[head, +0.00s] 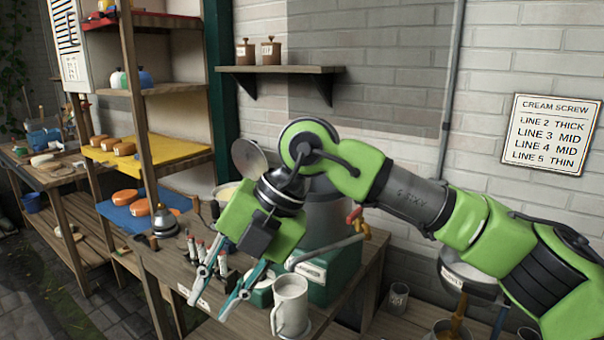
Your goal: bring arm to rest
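My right arm (400,195), green and dark grey, reaches in from the right across the wooden bench. Its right gripper (208,309) points down and to the left over the bench front. The two thin fingers are spread apart, with no object seen held between them. A white mug (291,303) stands just right of the fingers in the picture. A green box (332,273) is behind the mug, partly covered by a metal lever. My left gripper is not in view.
Shelves with cheeses on a yellow cloth (180,152) are at left. A wall sign (550,133) hangs right.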

